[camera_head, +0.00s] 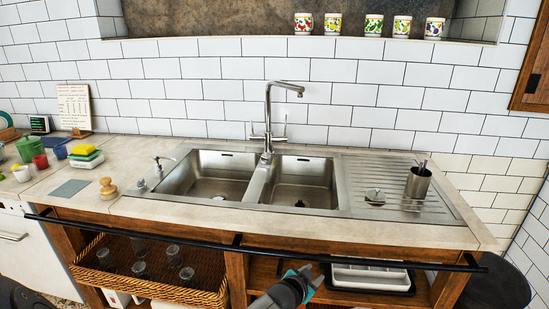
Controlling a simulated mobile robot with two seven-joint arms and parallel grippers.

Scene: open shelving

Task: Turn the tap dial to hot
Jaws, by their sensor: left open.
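The tall metal tap (268,115) stands behind the double sink (215,175), its spout bent to the right. At its base a crossbar carries a small handle on each side; the right handle (284,130) stands upright. No hot or cold marking can be made out. My left gripper (308,277) is at the bottom middle, in front of and below the counter's front edge, pointing up and right. It is open and empty, well apart from the tap. My right gripper is not in view.
A black rail (150,225) runs along the counter front. A metal cup (418,182) with utensils stands on the ribbed drainer. A soap pump (160,163) is left of the sink. A wicker basket (190,290) and a white rack (370,277) sit below the counter.

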